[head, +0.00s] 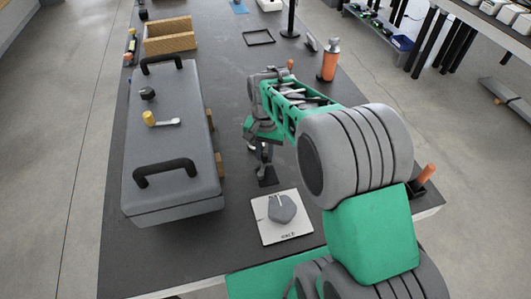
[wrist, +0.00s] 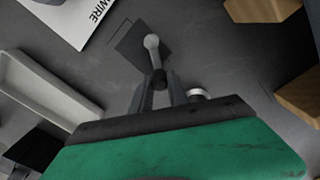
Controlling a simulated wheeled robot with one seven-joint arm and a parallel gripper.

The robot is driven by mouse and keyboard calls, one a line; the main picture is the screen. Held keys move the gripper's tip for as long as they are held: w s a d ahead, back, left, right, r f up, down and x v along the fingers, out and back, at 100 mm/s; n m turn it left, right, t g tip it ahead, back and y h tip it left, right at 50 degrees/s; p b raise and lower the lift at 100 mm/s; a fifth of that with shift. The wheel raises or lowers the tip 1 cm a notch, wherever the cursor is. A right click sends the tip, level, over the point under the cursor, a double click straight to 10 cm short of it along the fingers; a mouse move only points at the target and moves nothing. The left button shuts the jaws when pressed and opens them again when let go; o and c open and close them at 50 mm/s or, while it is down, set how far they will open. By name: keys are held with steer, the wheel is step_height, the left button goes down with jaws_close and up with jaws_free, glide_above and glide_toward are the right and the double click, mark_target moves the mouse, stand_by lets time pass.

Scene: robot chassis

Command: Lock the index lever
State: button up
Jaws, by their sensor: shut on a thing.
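My gripper (head: 263,152) hangs low over the table, right of the grey chassis box (head: 160,190). In the wrist view its fingers (wrist: 160,82) are shut on a small grey rod with a rounded pale end (wrist: 152,45) that points away from the gripper. A thin dark plate (head: 268,178) lies under or just past the rod. On the chassis top, a pale grey lever (head: 168,123) extends right from a yellow knob (head: 149,118). A dark knob (head: 147,93) sits behind it. No label tells which piece is the index lever.
Black handles (head: 165,172) stand up from the chassis top. Wooden blocks (head: 219,165) line its right side. A white card with a grey shape (head: 265,230) lies nearer me. An orange bottle (head: 329,65) and a wooden box (head: 168,45) stand farther back.

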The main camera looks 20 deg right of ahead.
jaws_close()
steer(key=n, duration=0.1)
steer(key=a+n, duration=0.1)
steer(key=shift+w+n, duration=0.3)
steer(key=o, duration=0.9)
jaws_free()
steer(key=shift+r, duration=0.1)
step_height(320, 180, up, 8)
steer(key=shift+f, duration=0.2)
